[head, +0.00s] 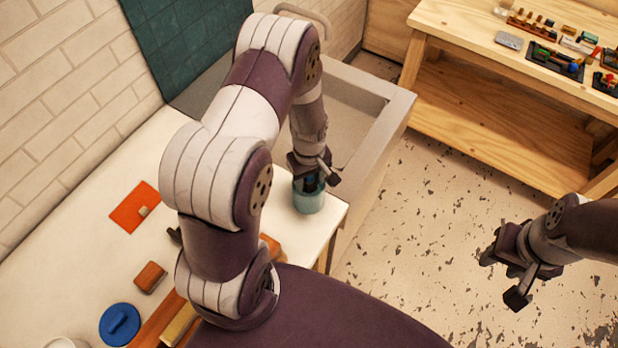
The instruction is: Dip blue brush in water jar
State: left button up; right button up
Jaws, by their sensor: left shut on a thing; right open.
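A teal jar (309,203) stands near the right corner of the white counter. My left gripper (314,176) points down right over the jar's mouth. It is shut on the blue brush (311,184), of which only a small dark blue part shows between the fingers at the jar's opening. The brush's lower end is hidden, so I cannot tell how deep it sits or whether it touches the water. My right gripper (504,279) is open and empty, above the speckled floor at the right.
An orange mat (130,212), a brown block (150,277) and a round blue lid-like thing (119,324) lie on the white counter (70,270). A pale sink (392,112) adjoins it behind the jar. A wooden bench (500,70) with small items stands at the back right.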

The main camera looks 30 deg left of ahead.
pick_arm(q)
jog(key=shift+r+p, duration=2.2)
jog(key=shift+r, duration=0.85)
notch_tip(320, 180, up, 4)
jog(key=p, duration=0.3)
jog(key=shift+r+p, duration=0.15)
jog(key=shift+p, duration=0.2)
